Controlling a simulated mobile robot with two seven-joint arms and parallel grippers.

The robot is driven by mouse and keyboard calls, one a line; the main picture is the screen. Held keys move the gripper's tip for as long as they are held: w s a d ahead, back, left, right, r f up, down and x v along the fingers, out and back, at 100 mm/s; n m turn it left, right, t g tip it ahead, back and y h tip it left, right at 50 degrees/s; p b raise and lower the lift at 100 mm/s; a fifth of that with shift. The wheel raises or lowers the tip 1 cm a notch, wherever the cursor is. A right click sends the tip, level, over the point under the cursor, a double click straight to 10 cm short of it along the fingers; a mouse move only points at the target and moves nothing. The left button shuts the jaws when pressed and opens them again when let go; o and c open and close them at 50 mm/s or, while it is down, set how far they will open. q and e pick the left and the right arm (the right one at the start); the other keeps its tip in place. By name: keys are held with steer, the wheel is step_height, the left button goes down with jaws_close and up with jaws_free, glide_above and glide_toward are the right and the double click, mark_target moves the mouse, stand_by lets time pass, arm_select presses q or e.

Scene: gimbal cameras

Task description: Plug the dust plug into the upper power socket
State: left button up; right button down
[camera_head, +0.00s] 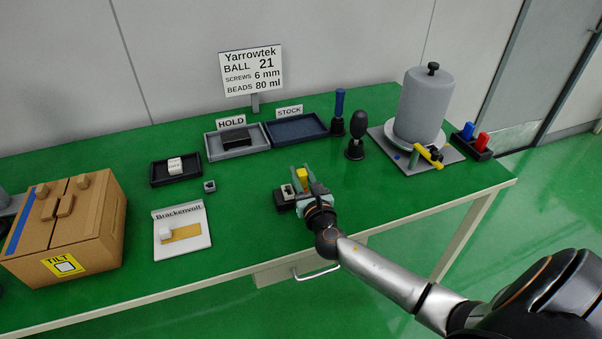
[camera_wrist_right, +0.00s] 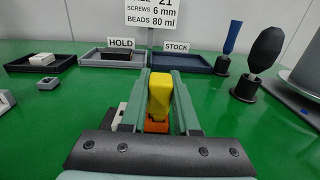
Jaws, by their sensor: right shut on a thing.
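My right gripper (camera_head: 302,176) is over the green table and shut on a yellow block (camera_head: 302,174), which appears to be the dust plug. In the right wrist view the yellow block (camera_wrist_right: 160,92) stands between the two green fingers, with an orange part (camera_wrist_right: 156,126) below it. A dark block with a white-framed face (camera_head: 287,190) is just left of the fingers; it shows partly behind the left finger in the wrist view (camera_wrist_right: 118,116). I cannot tell whether it touches the gripper. No upper power socket can be made out for certain. My left gripper is not in view.
A cardboard box (camera_head: 98,215) stands far left. HOLD (camera_head: 209,155) and STOCK (camera_head: 325,133) trays are behind. A grey cylinder (camera_head: 424,105) stands right.

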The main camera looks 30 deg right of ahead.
steer(key=shift+f+b, duration=0.5)
steer(key=shift+f, duration=0.25)
steer(key=c, duration=0.6)
jaws_free()
steer(key=v, duration=1.2)
steer(key=shift+s+r, duration=0.1)
steer(key=shift+s, duration=0.2)
